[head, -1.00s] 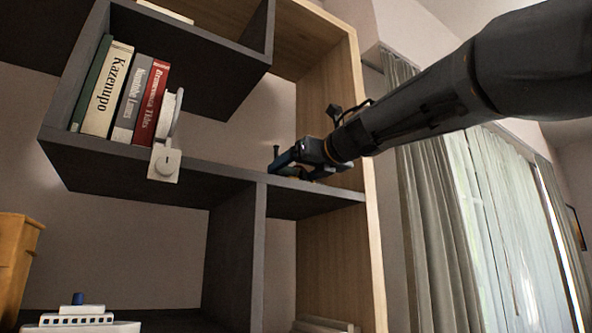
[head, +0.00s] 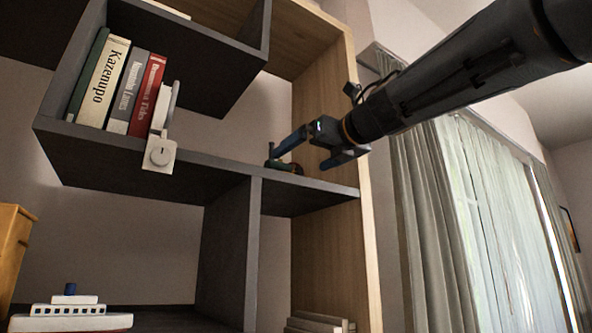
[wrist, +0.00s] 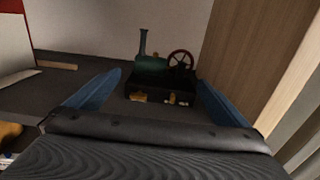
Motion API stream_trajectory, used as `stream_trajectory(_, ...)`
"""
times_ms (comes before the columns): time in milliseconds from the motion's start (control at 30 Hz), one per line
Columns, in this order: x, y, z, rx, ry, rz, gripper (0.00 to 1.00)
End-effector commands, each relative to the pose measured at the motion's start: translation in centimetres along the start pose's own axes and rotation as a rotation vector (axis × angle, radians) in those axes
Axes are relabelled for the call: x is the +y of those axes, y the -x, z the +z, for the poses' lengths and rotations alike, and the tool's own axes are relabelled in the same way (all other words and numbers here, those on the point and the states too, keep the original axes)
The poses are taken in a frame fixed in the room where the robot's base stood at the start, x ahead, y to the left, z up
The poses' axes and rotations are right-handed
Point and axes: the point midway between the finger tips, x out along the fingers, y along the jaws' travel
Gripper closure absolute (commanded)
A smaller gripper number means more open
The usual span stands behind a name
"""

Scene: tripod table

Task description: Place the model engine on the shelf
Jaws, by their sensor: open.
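The model engine (wrist: 155,70) stands upright on the dark shelf (wrist: 80,78) in the wrist view, with a green boiler, a thin chimney and a red spoked wheel. It also shows small in the head view (head: 283,165), on the shelf board (head: 215,163) near the wooden side panel. My gripper (wrist: 165,95) is open, its two blue fingers apart on either side of the view. The engine is beyond the fingertips and not held. In the head view my gripper (head: 308,153) is just right of the engine, partly inside the shelf bay.
Several books (head: 118,88) and a white dial device (head: 161,150) stand left on the same shelf. The wooden side panel (head: 325,120) is close on the right. A toy ship (head: 70,312) sits below. Shelf space left of the engine is clear.

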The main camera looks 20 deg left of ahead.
Motion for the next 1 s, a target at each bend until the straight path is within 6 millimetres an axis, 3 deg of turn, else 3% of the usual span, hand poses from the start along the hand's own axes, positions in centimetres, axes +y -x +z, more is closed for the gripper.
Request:
stream_trajectory(100, -0.1, 2.3, -0.1, -0.001, 0.001, -0.002, 0.0)
stream_trajectory(300, -0.1, 4.6, -0.1, 0.0, 0.001, -0.001, 0.0)
stream_trajectory(1000, 0.0, 5.0, 0.0, 0.001, 0.0, 0.0, 0.0)
